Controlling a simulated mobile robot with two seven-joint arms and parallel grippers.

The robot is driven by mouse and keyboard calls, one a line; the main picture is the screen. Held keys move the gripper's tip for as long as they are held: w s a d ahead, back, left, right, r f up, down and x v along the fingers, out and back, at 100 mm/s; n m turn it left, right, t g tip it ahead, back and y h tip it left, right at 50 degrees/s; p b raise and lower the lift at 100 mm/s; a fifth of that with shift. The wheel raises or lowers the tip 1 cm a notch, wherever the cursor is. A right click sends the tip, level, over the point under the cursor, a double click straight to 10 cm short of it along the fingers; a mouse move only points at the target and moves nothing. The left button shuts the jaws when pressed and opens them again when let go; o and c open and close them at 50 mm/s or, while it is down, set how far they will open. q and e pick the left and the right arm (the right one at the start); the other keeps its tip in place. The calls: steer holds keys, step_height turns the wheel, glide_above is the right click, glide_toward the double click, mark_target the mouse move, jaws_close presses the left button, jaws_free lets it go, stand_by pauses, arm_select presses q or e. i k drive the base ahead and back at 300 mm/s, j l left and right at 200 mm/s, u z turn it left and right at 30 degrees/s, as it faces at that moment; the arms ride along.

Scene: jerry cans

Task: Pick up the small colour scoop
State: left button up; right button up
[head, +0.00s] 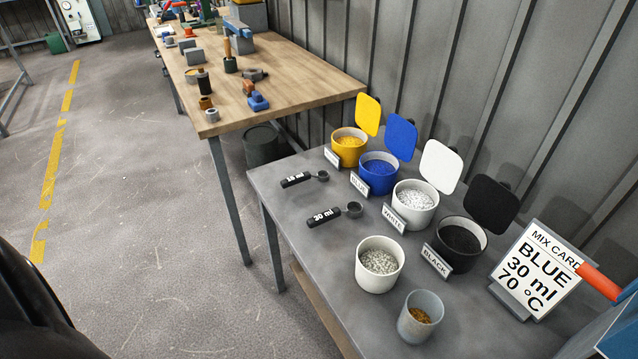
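Two black-handled scoops lie on the grey metal table (300,235). The upper scoop (305,179) is the smaller one, with a small dark cup at its right end; its white label is too small to read surely. The lower scoop (335,215) is larger and reads "30 ml", with a bigger cup at its right end. Both lie flat, apart from each other, left of the pigment pots. Neither of my grippers is in view. A dark rounded shape at the lower left may be part of me.
Open pots of yellow (348,158), blue (378,183), white (413,212) and black (460,250) stand with raised lids and labels. Nearer are a pot of pale granules (379,272) and a grey cup (420,325). A mix card (537,275) reads "BLUE 30 ml 70 °C". A wooden workbench (310,85) stands behind.

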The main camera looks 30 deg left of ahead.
mark_target(322, 175)
steer(key=i+j, duration=0.15)
steer(key=j, duration=0.2)
steer(key=i+j+z, duration=0.1)
steer(key=j, duration=0.25)
steer(key=i+j, duration=0.1)
steer(key=j, duration=0.25)
steer(key=i+j+z, duration=0.15)
steer(key=j, duration=0.2)
